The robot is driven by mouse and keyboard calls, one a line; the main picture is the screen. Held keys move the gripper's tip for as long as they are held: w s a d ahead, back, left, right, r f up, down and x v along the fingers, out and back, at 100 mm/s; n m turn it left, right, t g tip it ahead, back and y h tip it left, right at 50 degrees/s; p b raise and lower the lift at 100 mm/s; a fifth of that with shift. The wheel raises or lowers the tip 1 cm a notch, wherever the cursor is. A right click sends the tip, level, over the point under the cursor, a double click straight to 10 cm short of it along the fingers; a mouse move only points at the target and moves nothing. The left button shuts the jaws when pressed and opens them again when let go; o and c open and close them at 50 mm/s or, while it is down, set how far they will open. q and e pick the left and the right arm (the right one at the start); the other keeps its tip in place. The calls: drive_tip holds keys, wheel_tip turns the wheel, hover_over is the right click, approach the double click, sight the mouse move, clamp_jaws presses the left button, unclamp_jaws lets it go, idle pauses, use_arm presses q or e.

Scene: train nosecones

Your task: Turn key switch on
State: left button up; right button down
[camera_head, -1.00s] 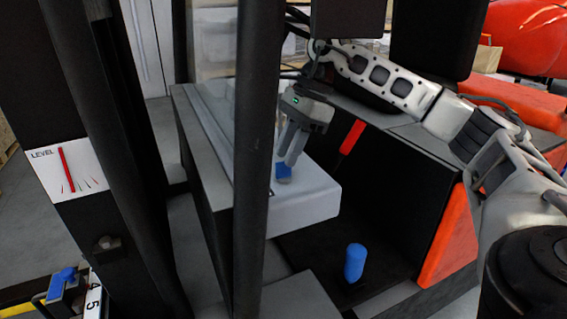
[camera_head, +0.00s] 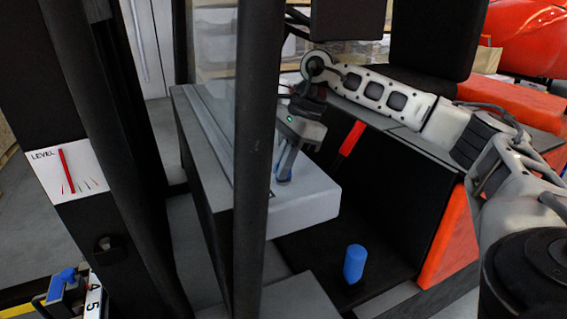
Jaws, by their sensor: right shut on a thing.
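My left gripper is not in view.
Dark posts (camera_head: 255,160) stand upright in front of the console. A blue cylindrical knob (camera_head: 354,262) rises from the dark floor area below. A red lever (camera_head: 351,138) is beside the console. A white LEVEL gauge (camera_head: 66,172) is at the left.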

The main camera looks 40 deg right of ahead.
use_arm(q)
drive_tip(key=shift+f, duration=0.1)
use_arm(e)
drive_tip(key=shift+m, duration=0.3)
drive_tip(key=shift+m+t, duration=0.3)
drive_tip(key=shift+m, duration=0.2)
drive_tip(key=m+b, duration=0.1)
drive_tip(key=m, duration=0.1)
drive_tip(key=shift+m+t+h, duration=0.3)
drive_tip(key=shift+t+h, duration=0.1)
drive_tip(key=m, duration=0.2)
drive_tip(key=shift+m+t+h, duration=0.4)
drive_tip(key=m+h, duration=0.1)
drive_tip(key=m, duration=0.1)
drive_tip(key=m+t+h, duration=0.1)
drive_tip(key=m, duration=0.2)
drive_tip(key=shift+b, duration=0.4)
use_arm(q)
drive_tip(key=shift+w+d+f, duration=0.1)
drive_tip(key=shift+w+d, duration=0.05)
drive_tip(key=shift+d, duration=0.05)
use_arm(e)
drive_tip(key=shift+r+m+h, duration=0.1)
drive_tip(key=shift+m+h, duration=0.3)
drive_tip(key=shift+m, duration=0.9)
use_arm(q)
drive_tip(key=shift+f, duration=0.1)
use_arm(e)
drive_tip(key=shift+m, duration=0.3)
